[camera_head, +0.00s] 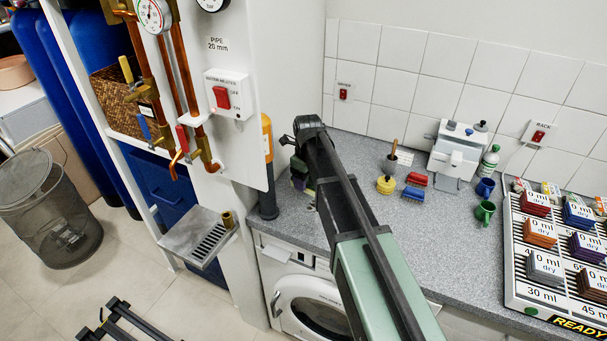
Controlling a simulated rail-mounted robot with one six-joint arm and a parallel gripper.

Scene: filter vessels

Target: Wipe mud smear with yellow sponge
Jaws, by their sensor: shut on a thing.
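My arm reaches over the grey counter, and my gripper (300,172) is at its far end, low over the counter beside the white panel. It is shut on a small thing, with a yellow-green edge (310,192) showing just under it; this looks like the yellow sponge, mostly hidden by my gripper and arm. I cannot make out the mud smear; my arm covers part of the counter there.
A dark cylinder with an orange top (267,165) stands close left of my gripper.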

